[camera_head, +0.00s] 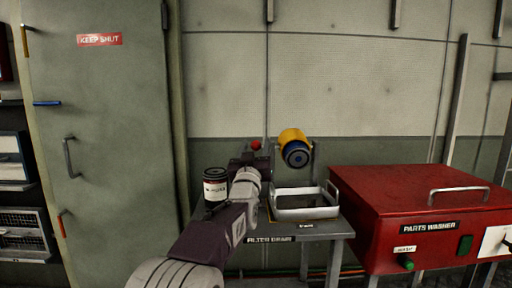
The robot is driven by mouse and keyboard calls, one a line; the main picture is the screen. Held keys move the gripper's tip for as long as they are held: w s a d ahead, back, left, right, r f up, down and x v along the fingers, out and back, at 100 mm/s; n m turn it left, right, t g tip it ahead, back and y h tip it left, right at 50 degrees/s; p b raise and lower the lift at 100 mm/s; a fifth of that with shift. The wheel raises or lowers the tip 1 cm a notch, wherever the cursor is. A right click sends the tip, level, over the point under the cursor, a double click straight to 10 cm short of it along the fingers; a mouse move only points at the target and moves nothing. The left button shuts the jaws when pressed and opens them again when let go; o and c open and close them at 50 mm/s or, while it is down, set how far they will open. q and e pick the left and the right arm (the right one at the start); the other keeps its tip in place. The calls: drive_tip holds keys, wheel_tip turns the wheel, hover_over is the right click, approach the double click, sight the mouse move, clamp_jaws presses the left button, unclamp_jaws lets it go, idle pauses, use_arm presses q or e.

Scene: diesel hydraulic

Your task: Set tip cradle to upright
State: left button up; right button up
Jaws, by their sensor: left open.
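The tip cradle holds a yellow cylinder with a blue and black end (294,147), above the back of the filter drain table (322,229). The cylinder is tilted, with its dark end facing toward me and down. A red knob (256,145) shows left of the cylinder, just beyond my left gripper (252,158). My left arm reaches over the table from the front, and its wrist hides much of the fingers. The gripper is open, close to the knob; I cannot tell whether it touches it. My right gripper is not in view.
A white tray (307,213) sits on the table below the cylinder. A dark canister with a white label (215,188) stands left of my arm. A red parts washer (410,205) stands at the right, and a grey-green door (110,130) at the left.

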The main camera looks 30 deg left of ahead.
use_arm(q)
drive_tip(key=shift+w+a+r, duration=0.15)
drive_tip(key=shift+w, duration=0.2)
clamp_jaws()
idle(1.2)
